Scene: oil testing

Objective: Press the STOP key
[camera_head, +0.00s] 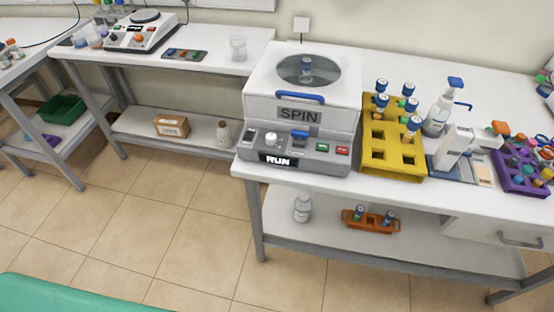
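The centrifuge (300,95), a white and grey machine marked SPIN, stands on the right-hand bench. Its lid is down, with a blue handle and a round window showing a blue-capped tube inside. Its front panel has a red key (342,151) at the right end and a green key (322,147) just left of it. The lettering on both keys is too small to read; the red one looks like the STOP key. A dark display on the panel reads RUN. Neither of my grippers is in view, and nothing covers the panel.
A yellow rack (393,160) with blue-capped tubes stands close to the right of the centrifuge. A spray bottle (438,113) and a purple rack (521,182) are farther right. An orange rack (370,221) sits on the lower shelf. The floor before the bench is clear.

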